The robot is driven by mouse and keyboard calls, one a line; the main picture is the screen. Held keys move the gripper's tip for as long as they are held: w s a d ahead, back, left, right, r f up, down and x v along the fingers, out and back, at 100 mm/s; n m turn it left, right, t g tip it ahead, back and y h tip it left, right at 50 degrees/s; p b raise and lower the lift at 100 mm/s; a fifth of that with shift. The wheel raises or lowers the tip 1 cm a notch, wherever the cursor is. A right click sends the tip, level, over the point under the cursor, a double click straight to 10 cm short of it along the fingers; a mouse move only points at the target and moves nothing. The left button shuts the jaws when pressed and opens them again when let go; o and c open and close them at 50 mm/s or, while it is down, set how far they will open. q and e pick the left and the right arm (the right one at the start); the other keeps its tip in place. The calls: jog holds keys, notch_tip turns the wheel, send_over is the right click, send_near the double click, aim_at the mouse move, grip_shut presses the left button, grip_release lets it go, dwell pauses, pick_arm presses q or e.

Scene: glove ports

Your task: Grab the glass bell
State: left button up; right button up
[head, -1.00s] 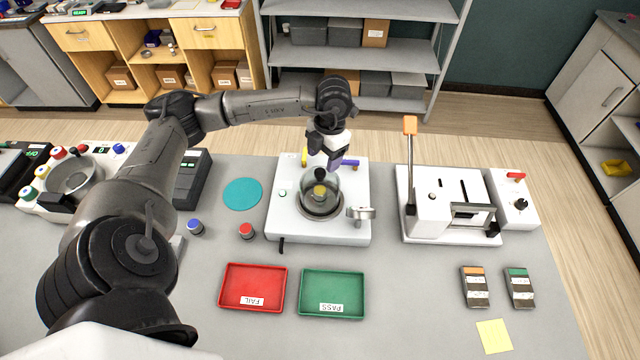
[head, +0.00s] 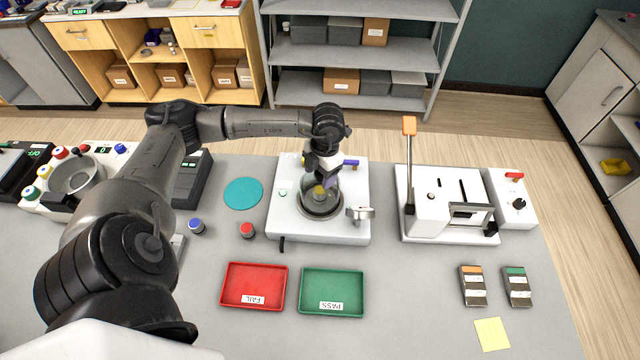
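The glass bell (head: 325,203) is a clear dome on the round dark plate of a white machine (head: 285,222) at the middle of the table. A yellow piece shows at its middle, partly behind my gripper. My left gripper (head: 323,185) points down right over the top of the bell. The fingers overlap the bell's top in this view; whether they touch it or are closed on it is too small to tell. My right gripper is not in view.
A red FAIL tray (head: 226,300) and green PASS tray (head: 306,307) lie in front. A white lever machine (head: 420,222) stands to the right. Red and blue capped jars and a teal disc (head: 243,194) are to the left. A clamp handle (head: 361,213) sits on the machine's right side.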

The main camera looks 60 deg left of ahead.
pick_arm(q)
grip_shut()
dwell(0.3)
jog(key=shift+r, duration=0.1)
